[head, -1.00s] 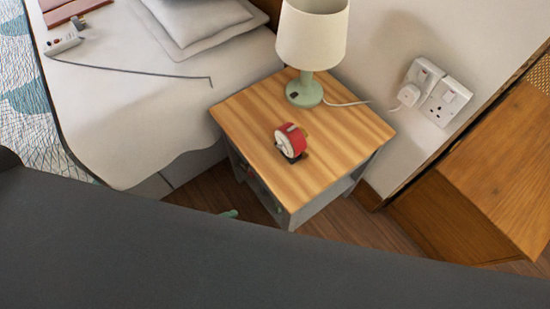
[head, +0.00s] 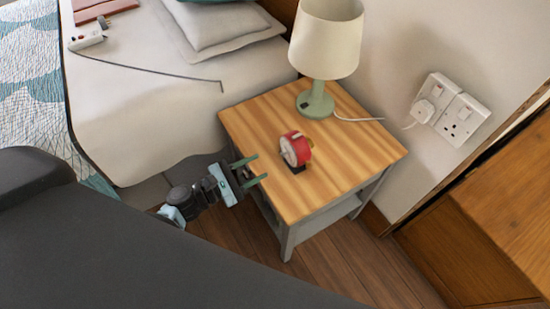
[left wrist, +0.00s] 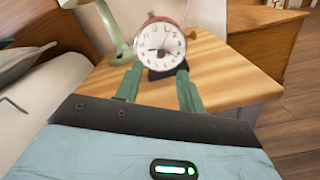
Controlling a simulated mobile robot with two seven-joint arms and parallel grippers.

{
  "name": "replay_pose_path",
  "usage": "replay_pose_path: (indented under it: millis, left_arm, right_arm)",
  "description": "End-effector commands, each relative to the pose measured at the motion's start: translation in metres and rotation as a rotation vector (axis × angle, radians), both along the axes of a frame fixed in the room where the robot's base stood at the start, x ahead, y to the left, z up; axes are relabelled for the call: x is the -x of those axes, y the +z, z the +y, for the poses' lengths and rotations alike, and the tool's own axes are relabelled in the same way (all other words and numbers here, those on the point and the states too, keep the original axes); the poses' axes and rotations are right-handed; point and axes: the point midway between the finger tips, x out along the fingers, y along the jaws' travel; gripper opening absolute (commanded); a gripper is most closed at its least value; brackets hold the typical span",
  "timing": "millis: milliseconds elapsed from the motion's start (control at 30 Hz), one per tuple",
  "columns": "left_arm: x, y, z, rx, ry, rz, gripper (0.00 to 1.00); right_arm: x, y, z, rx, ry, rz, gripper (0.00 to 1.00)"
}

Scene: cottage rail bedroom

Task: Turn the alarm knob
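The red alarm clock (head: 297,149) stands on a small black base on the wooden top of the nightstand (head: 350,160). In the left wrist view, the clock (left wrist: 160,44) shows its white dial facing my gripper. My right gripper is not in view.
A green lamp (head: 316,100) with a cream shade stands behind the clock, its cord running to a wall socket (head: 450,108). The bed (head: 140,110) is at the left, with a power strip (head: 86,41) and cable. A wooden cabinet (head: 480,230) stands at the right. The nightstand's front area is clear.

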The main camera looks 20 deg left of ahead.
Motion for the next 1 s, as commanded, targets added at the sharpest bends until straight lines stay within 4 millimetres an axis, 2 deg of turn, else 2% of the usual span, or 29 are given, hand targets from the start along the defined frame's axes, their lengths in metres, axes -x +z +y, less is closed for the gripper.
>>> replay_pose_path:
  millis: [200, 400, 800, 1000]
  left_arm:
    - [-0.028, 0.002, -0.022, 0.000, -0.001, -0.002, 0.39]
    - [-0.045, 0.001, -0.036, -0.001, -0.002, -0.002, 0.39]
    - [-0.050, 0.000, -0.040, -0.002, -0.001, -0.001, 0.39]
    - [-0.050, 0.000, -0.040, -0.002, -0.002, 0.000, 0.13]
  right_arm:
    - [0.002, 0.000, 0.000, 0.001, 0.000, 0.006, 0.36]
    - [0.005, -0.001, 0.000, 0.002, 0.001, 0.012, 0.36]
    - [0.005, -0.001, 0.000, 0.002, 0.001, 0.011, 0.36]
    - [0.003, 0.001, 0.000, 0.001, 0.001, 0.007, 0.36]
